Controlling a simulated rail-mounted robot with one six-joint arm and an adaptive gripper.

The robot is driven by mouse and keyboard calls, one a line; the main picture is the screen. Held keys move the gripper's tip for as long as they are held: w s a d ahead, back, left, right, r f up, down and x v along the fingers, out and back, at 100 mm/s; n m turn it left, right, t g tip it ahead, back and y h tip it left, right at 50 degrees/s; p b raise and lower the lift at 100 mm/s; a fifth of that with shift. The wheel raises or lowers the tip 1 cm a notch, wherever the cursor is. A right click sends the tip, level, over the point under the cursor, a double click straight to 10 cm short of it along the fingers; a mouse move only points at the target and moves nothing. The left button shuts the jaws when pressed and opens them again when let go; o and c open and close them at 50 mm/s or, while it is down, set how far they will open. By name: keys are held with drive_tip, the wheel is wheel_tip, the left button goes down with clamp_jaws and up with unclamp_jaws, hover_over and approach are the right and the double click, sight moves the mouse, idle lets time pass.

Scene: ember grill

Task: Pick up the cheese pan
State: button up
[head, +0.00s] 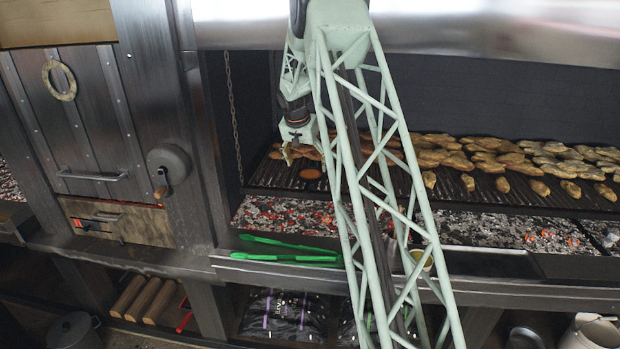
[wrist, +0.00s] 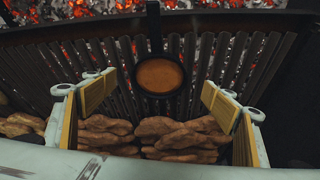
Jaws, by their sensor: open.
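The cheese pan (wrist: 160,75) is a small round dark pan with an orange filling. It lies on the grill bars, and its dark handle points up the wrist view, toward the embers. It also shows in the head view (head: 310,173) near the grill's left front edge. My gripper (wrist: 160,93) is open and empty, with the pan appearing beyond and between its yellow-padded fingers. In the head view my gripper (head: 289,155) hangs over the left end of the grill, to the upper left of the pan. The fingers do not appear to touch the pan.
Several browned food pieces (wrist: 180,135) lie on the grill below the pan in the wrist view, close to the fingers. Glowing embers (head: 285,213) lie in front of the grill. Green tongs (head: 285,250) rest on the front ledge. A chain (head: 232,110) hangs at the left.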

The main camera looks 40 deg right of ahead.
sight(309, 174)
idle(0.3)
drive_tip(key=shift+x, duration=3.15)
drive_tip(key=shift+c, duration=0.7)
drive_tip(key=c, duration=1.1)
drive_tip(key=shift+r, duration=0.1)
drive_tip(key=shift+r, duration=1.75)
drive_tip(key=s, duration=0.5)
drive_tip(key=s+r, duration=0.1)
drive_tip(key=s, duration=0.4)
drive_tip(key=s+d+b, duration=0.1)
drive_tip(key=s, duration=0.5)
drive_tip(key=shift+d+r, duration=0.1)
drive_tip(key=shift+r, duration=0.1)
